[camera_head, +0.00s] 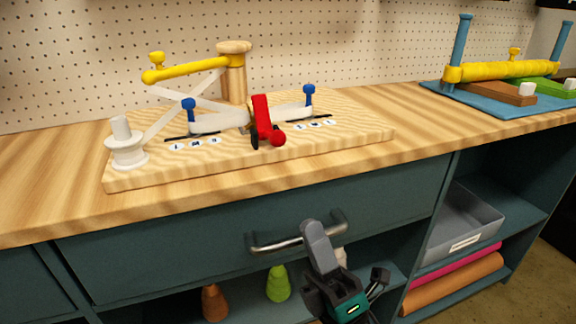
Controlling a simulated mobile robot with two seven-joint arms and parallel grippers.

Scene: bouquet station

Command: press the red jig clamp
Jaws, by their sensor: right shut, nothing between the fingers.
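The red jig clamp (262,118) stands on the wooden jig board (350,137) on the bench top. It is a red lever with a round red knob at its lower front end, beside a dark bracket. My right gripper (316,236) is in front of the drawer, low in the picture, near the drawer's metal handle and below and in front of the clamp. It is shut and empty, apart from the clamp. My left gripper is not in view.
Blue-knobbed levers (309,95), a yellow arm on a wooden post (234,75) and a white spool (126,145) surround the clamp. The drawer handle (290,243) projects near my gripper. A blue mat (480,98) with yellow roll lies right. Bench front right of the board is clear.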

